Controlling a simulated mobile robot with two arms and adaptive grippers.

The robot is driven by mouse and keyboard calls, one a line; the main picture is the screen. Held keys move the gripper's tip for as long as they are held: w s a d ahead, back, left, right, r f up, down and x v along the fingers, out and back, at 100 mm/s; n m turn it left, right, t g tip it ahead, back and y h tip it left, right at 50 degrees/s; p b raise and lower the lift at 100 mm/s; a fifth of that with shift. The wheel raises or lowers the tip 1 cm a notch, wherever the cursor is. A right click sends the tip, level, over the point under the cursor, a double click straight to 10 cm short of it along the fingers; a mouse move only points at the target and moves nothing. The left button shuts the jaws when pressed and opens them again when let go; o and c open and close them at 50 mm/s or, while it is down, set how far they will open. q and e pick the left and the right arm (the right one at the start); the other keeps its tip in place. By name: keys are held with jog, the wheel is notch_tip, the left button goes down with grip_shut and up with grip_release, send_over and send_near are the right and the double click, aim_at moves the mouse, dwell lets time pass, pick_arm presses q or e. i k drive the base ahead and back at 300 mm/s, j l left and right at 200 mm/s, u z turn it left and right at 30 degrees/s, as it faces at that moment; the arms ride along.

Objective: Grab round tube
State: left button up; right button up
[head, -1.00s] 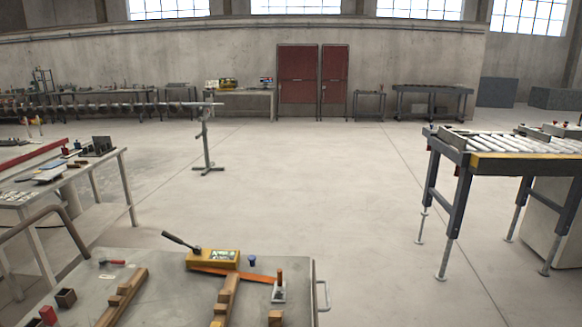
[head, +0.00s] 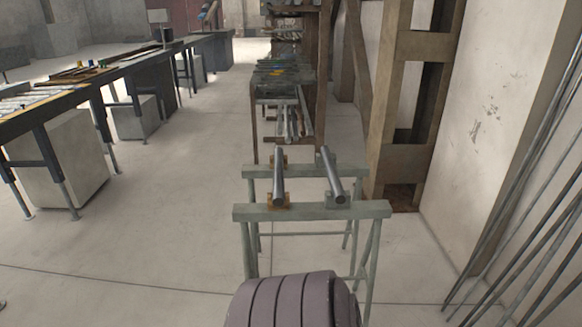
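Two grey metal tubes lie side by side across a pale green stand (head: 365,210) a little way ahead. The left tube (head: 279,178) rests on yellowish-brown supports. The right tube (head: 332,176) rests on grey-green supports and lies slightly slanted. Both look round from here, but their end shapes are too small to be sure. Neither of my grippers shows in the head view, and nothing touches the tubes.
A ridged grey-purple drum-like thing (head: 285,303) stands in front of the stand. A shelf rack (head: 268,95) with long stock is behind. Long thin rods (head: 530,215) lean at the right wall.

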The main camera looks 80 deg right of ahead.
aim_at(278, 186)
jog(key=z, duration=2.6)
